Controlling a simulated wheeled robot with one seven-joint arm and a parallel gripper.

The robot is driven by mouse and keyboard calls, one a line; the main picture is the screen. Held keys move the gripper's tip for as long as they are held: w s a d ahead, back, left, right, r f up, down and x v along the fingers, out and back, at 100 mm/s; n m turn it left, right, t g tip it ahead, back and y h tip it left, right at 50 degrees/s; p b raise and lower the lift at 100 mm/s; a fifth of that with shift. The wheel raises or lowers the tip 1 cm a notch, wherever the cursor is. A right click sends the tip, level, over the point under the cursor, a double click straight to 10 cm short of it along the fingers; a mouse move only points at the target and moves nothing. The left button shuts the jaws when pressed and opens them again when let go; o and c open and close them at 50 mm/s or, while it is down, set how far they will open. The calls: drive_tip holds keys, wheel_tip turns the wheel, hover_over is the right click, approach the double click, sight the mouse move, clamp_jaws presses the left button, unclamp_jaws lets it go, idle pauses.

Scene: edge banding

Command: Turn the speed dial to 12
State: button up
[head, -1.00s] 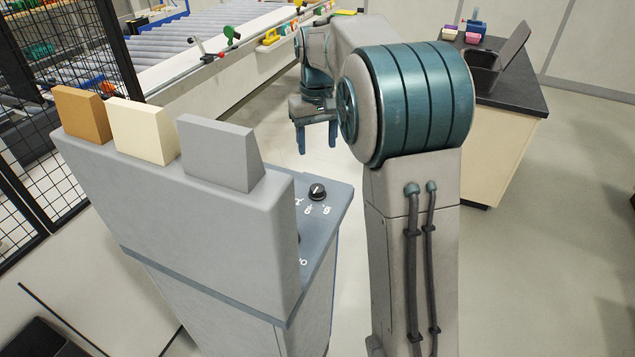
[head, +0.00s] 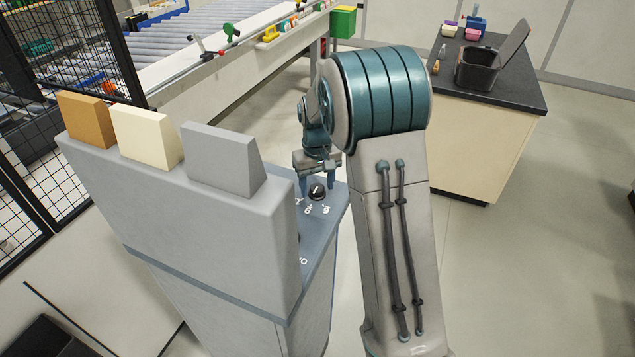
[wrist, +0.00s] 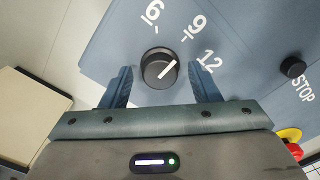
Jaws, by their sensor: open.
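The speed dial is a round black knob (wrist: 158,68) with a white pointer line, set in a blue-grey panel (wrist: 110,45). Numbers 6, 9 and 12 are printed around it. In the wrist view the pointer slants up and right, roughly toward the 9, with the 12 (wrist: 208,60) further clockwise. My gripper (wrist: 160,72) is open, with one blue finger on each side of the dial and a visible gap to each. In the head view my gripper (head: 317,184) hangs over the panel, around the dial (head: 318,192). Whether the fingertips are level with the knob is unclear.
A smaller black knob (wrist: 292,67) sits near the STOP print, with a red and yellow button (wrist: 289,135) below it. The machine's tall grey housing (head: 190,215) stands left of the panel. A dark-topped counter (head: 505,95) is at the right.

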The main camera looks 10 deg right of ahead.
drive_tip(key=c, duration=1)
drive_tip(key=shift+m, duration=0.3)
drive_tip(key=m+b, duration=0.1)
drive_tip(key=m, duration=0.2)
drive_tip(key=shift+m, duration=0.3)
drive_tip(key=shift+m+b, duration=0.45)
drive_tip(key=shift+m, duration=1.85)
drive_tip(key=o, duration=1)
